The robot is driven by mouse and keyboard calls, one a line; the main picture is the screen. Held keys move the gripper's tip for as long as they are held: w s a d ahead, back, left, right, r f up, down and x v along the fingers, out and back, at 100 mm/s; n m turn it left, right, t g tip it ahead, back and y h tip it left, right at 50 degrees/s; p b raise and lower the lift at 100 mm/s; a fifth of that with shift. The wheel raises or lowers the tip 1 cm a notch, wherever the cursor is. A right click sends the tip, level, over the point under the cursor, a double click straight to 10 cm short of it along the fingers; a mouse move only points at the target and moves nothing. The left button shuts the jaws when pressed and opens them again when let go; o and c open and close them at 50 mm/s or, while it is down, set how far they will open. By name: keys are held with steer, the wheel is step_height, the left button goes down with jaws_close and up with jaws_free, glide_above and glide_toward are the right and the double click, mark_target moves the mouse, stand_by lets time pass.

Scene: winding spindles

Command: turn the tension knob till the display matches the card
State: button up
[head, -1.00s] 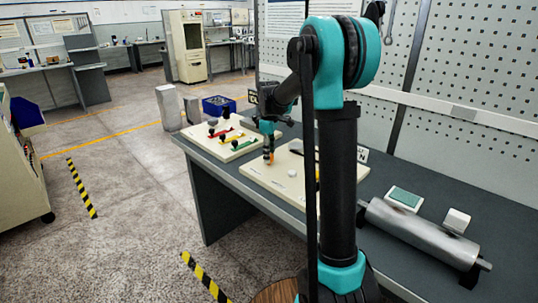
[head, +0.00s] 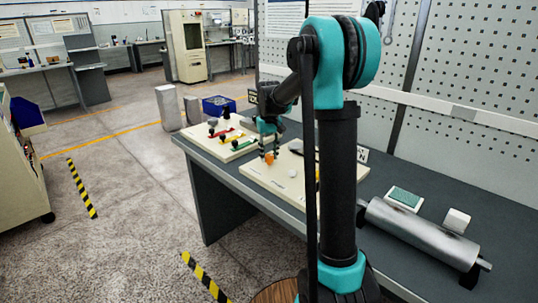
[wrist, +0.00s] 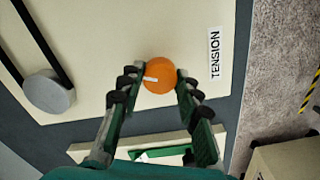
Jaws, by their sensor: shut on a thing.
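The orange tension knob (wrist: 159,75) sits on a cream panel (wrist: 110,35) beside a label reading TENSION (wrist: 215,53). A short white mark shows on its top, toward the left. My gripper (wrist: 157,78) is shut on the knob, one dark finger on each side. In the head view, my gripper (head: 269,154) reaches down to the orange knob (head: 269,159) on the panel at the bench's far end. A small device with a teal screen (head: 405,197) lies on the bench at right; its reading is too small to tell. I cannot make out the card.
A metal roller (head: 420,230) and a small white block (head: 457,220) are on the bench at right. A grey disc with a black belt (wrist: 48,92) is left of the knob.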

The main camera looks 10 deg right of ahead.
mark_target(269, 155)
steer(key=m, duration=0.6)
steer(key=shift+m, duration=0.3)
steer(key=m, duration=0.6)
steer(key=shift+m, duration=0.3)
steer(key=o, duration=1.2)
steer(key=shift+c, duration=0.2)
step_height(269, 155, up, 12)
